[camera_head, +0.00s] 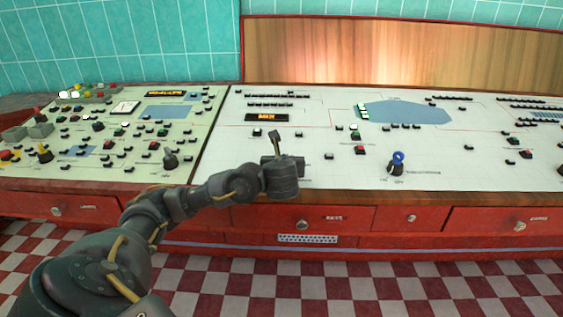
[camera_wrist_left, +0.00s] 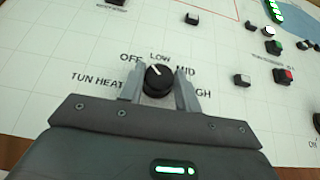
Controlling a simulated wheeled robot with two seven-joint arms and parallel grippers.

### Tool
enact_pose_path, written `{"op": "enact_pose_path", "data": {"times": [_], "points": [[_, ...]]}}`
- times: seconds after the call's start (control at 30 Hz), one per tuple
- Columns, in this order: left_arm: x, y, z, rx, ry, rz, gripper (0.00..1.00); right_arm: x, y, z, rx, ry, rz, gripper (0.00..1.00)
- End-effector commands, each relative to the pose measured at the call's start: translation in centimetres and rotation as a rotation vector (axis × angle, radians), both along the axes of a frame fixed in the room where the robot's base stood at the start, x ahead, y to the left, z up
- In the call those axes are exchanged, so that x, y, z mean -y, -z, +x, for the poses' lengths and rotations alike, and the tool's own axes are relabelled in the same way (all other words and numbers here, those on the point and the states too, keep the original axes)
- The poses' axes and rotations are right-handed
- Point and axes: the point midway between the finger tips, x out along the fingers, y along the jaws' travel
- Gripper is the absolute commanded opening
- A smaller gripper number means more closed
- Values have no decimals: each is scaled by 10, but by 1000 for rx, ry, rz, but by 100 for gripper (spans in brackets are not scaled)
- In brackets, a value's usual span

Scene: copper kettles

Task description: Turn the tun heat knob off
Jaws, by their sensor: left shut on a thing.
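The tun heat knob (camera_wrist_left: 157,80) is black and round with a white pointer mark, in the left wrist view. The labels around it read OFF, LOW, MID and a partly covered HIGH. The white mark points up and left, roughly between OFF and LOW. My left gripper (camera_wrist_left: 158,86) is shut on the knob, with one grey finger on each side. In the head view my left gripper (camera_head: 276,146) is at the front of the white panel, and I cannot make out the knob there. My right gripper is not in view.
The white control panel (camera_head: 330,170) carries many small buttons and a blue-topped knob (camera_head: 397,160) to the right. A greenish panel (camera_head: 110,180) with more switches and levers stands to the left. Red drawers (camera_head: 340,222) lie below. A red button (camera_wrist_left: 283,76) is right of the gripper.

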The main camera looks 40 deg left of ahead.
Motion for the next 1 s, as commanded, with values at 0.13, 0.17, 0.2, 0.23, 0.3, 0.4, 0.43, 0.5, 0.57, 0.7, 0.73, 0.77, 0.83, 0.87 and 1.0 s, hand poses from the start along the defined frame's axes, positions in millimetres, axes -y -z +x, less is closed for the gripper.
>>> {"op": "enact_pose_path", "data": {"times": [0.13, 0.17, 0.2, 0.23, 0.3, 0.4, 0.43, 0.5, 0.57, 0.7, 0.73, 0.77, 0.83, 0.87, 1.0], "points": [[-2, -1, 0, 0, -7, 0, 10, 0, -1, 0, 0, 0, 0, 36], [-2, -1, 0, 0, -7, 0, 10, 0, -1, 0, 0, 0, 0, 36], [-2, -1, 0, 0, -6, 0, 10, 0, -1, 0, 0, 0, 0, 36], [-2, -1, 0, -1, -6, 1, 10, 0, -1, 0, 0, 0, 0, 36], [-2, 0, 0, -1, -6, 1, 10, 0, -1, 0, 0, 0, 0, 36], [-2, 0, 0, -1, -6, 1, 40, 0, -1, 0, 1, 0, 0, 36], [-1, 0, 0, -1, -5, 1, 44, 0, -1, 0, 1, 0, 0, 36], [-1, 0, 0, -1, -4, 1, 54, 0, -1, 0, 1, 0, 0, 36], [0, 0, 0, -1, -3, 1, 54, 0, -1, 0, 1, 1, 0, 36], [0, 0, 1, -1, -1, 1, 54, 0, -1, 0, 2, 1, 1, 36], [0, 0, 1, -1, -1, 1, 54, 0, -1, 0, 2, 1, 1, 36], [1, 0, 1, -1, -1, 1, 54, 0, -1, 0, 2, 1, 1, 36], [2, -1, -1, -1, 0, 1, 54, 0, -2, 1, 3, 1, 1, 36], [3, -2, -2, 0, 1, 0, 54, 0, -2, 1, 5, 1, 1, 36], [14, -10, -16, -1, 3, 1, 54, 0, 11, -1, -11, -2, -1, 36]]}}
